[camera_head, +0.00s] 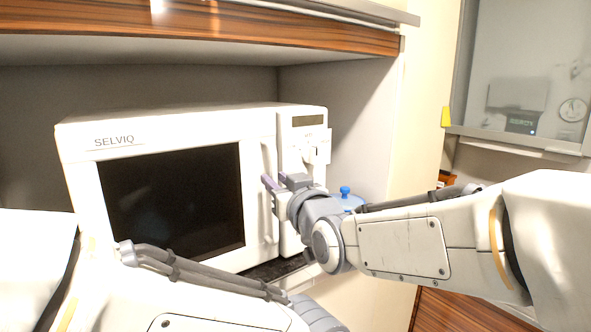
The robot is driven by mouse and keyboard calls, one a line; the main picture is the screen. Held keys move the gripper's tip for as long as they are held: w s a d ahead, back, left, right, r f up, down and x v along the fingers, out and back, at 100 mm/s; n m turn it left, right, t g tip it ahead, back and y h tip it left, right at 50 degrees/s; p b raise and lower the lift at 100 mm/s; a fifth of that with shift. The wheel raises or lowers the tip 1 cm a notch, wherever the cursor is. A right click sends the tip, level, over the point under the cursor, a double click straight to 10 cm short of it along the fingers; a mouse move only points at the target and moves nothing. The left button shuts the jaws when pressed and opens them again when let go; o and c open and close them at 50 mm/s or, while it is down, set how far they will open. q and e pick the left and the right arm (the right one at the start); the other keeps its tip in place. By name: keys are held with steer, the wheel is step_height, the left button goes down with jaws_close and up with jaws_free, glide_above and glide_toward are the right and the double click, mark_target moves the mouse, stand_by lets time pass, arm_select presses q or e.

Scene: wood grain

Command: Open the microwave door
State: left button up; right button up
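The white microwave (185,130) stands in a recess, with its dark-windowed door (170,200) closed. The vertical white handle (268,226) runs along the door's right edge, beside the control panel (308,135). My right gripper (275,182) is at the middle of the handle, its purple-tipped fingers showing a small gap, so it looks open. One finger overlaps the handle in the picture and hides part of it; I cannot tell whether they touch. My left arm crosses the bottom of the picture, and its gripper fingers are not visible.
A blue-knobbed lid (346,192) shows behind my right wrist, right of the microwave. A wooden shelf edge (200,27) overhangs the recess. The side wall (340,120) is close on the right. A window or glass panel (525,70) is at the far right.

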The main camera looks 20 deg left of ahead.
steer(key=shift+x, duration=0.9)
steer(key=shift+c, duration=0.3)
jaws_close()
stand_by(0.6)
